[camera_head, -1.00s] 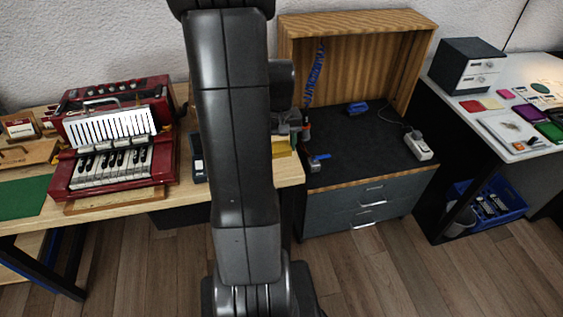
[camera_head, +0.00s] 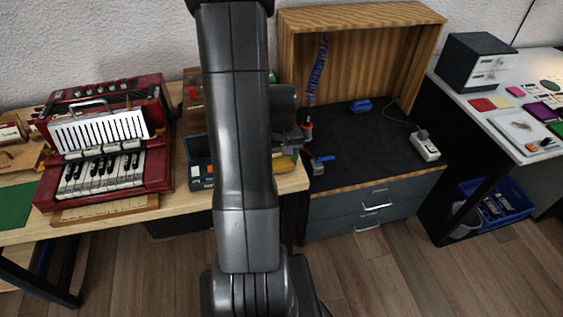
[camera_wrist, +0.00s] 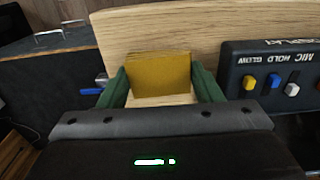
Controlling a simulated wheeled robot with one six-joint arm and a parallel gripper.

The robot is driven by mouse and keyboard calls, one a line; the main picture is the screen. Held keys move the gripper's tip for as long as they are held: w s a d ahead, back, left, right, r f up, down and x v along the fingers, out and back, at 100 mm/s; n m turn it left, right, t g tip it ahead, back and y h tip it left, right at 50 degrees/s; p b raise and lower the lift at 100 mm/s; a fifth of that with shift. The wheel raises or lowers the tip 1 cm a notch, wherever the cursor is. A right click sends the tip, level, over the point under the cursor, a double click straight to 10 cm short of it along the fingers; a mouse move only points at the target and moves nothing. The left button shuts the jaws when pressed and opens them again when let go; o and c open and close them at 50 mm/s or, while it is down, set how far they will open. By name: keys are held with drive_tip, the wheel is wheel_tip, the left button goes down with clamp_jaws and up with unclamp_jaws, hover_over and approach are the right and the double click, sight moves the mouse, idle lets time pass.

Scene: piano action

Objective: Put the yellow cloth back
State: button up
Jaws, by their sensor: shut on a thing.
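The yellow cloth (camera_wrist: 158,75) shows as a flat mustard-yellow piece between the green fingers of my gripper (camera_wrist: 161,88) in the wrist view. My gripper is shut on it, with light wood of the bench behind and below. In the head view only a small yellow part of the cloth (camera_head: 285,164) shows, near the right end of the wooden bench (camera_head: 292,181). My own arm hides much of the gripper there. I cannot tell whether the cloth touches the bench top.
A dark device with coloured knobs (camera_wrist: 270,75) lies close to the right of my gripper in the wrist view. A red accordion (camera_head: 105,150) stands on the bench at left. A dark-topped drawer cabinet (camera_head: 375,150) with a blue-handled tool (camera_head: 322,159) is at right.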

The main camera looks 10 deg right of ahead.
sight(282, 161)
drive_tip(key=shift+f, duration=0.5)
drive_tip(key=shift+f, duration=0.1)
drive_tip(key=o, duration=1)
drive_tip(key=shift+c, duration=0.2)
wheel_tip(282, 161, up, 12)
drive_tip(key=shift+p, duration=0.45)
wheel_tip(282, 161, down, 12)
drive_tip(key=shift+f+b, duration=0.1)
drive_tip(key=shift+b, duration=0.4)
drive_tip(key=shift+r, duration=2)
